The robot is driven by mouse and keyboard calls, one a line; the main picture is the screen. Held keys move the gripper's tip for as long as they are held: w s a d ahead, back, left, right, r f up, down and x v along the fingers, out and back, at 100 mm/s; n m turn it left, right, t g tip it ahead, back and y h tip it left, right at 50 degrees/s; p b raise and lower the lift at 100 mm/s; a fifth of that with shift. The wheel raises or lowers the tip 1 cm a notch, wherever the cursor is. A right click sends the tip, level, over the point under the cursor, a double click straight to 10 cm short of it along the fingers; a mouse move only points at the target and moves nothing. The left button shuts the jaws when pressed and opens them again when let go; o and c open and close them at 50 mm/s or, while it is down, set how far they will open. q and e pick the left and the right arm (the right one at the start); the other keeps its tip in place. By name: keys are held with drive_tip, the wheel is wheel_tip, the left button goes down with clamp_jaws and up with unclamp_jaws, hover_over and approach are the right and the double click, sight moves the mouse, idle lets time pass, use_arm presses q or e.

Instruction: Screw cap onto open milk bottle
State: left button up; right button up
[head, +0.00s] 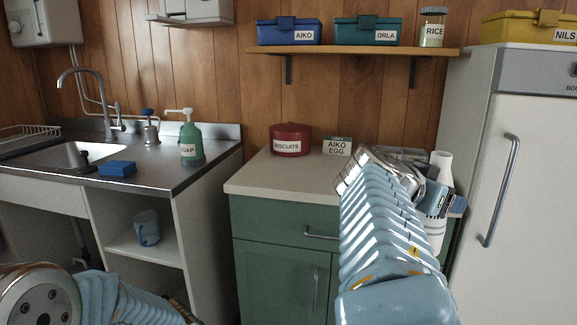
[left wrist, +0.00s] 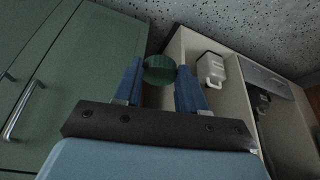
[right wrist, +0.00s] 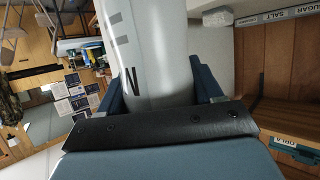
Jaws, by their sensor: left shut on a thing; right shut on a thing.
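The white milk bottle (head: 441,165) is at the right of the head view, upright, in front of the fridge, with no cap visible on its neck. My right gripper (head: 447,204) is shut around its body. In the right wrist view the bottle (right wrist: 150,50), with dark lettering, sits between the fingers of my right gripper (right wrist: 160,85). A dark green cap (left wrist: 159,69) is between the fingertips of my left gripper (left wrist: 159,80), shut on it, apart from the bottle. In the head view only my left arm shows at bottom left; that gripper is out of frame.
The green cabinet's countertop (head: 258,180) holds a red biscuit tin (head: 290,140) and an egg box (head: 337,147). The fridge (head: 520,180) stands right of the bottle. The sink unit (head: 205,175) is left, with a mug (head: 147,228) on its shelf.

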drive_tip(key=w+a+f+n+t+y, duration=0.2)
drive_tip(key=w+f+n+y, duration=0.1)
drive_tip(key=f, duration=0.7)
drive_tip(key=w+a+f+n+t+y, duration=0.2)
drive_tip(key=w+f+n+y, duration=0.1)
drive_tip(key=f, duration=0.7)
drive_tip(key=w+a+f+n+t+y, duration=0.2)
drive_tip(key=f+n+y, duration=0.3)
drive_tip(key=f, duration=0.5)
drive_tip(key=shift+w+a+f+n+t, duration=0.2)
drive_tip(key=shift+w+n+t, duration=0.15)
drive_tip(key=shift+w, duration=0.4)
drive_tip(key=shift+r, duration=0.1)
drive_tip(key=s+a+f+n+g+y, duration=0.1)
drive_tip(key=s+a+f+n+y, duration=0.3)
drive_tip(key=a+f, duration=0.3)
drive_tip(key=s+a+f+n+g+y, duration=0.2)
drive_tip(key=s+a+f+n+y, duration=0.2)
drive_tip(key=a+f, duration=0.3)
drive_tip(key=shift+a+f+y, duration=0.25)
drive_tip(key=shift+a+y, duration=0.35)
drive_tip(key=shift+a, duration=0.25)
drive_tip(key=shift+s+g, duration=0.1)
drive_tip(key=shift+g, duration=0.15)
